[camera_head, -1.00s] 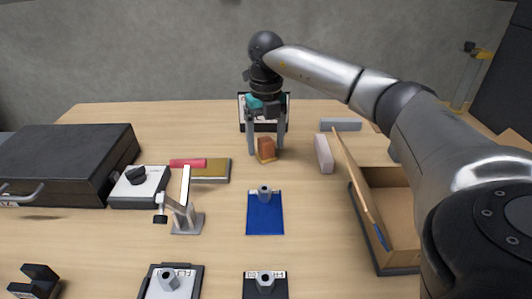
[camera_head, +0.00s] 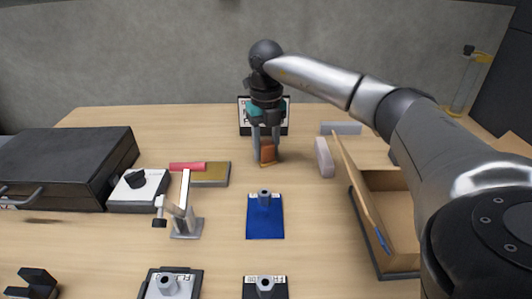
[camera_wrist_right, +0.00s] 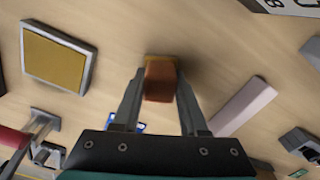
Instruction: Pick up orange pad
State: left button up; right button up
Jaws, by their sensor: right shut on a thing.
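The orange pad (camera_head: 268,153) is a small orange-brown block at the back middle of the table, on or against a yellowish piece at its base. My right gripper (camera_head: 266,156) points down from above with its fingers on either side of the pad, shut on it. In the right wrist view the pad (camera_wrist_right: 160,82) sits between the two fingertips of the gripper (camera_wrist_right: 160,85). I cannot tell whether the pad is clear of the table. My left gripper is not in view.
A pale bar (camera_head: 324,158) lies just right of the gripper. A sign (camera_head: 245,117) stands behind. A blue plate (camera_head: 265,224) lies in front, and an open box (camera_head: 400,205) stands right.

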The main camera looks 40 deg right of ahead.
grip_shut()
jog(key=shift+r, duration=0.1)
jog(key=shift+r, duration=0.4)
notch_tip(320, 180, up, 10)
jog(key=p, duration=0.4)
notch_tip(320, 180, up, 8)
jog(key=f+p, duration=0.1)
jog(key=p, duration=0.2)
send_over(266, 143)
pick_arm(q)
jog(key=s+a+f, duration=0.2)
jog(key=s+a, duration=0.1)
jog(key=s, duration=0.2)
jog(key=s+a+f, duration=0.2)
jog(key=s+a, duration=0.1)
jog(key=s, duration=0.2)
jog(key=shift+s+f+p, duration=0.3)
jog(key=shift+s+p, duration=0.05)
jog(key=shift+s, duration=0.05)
pick_arm(e)
notch_tip(266, 143, up, 2)
jog(key=shift+r, duration=0.1)
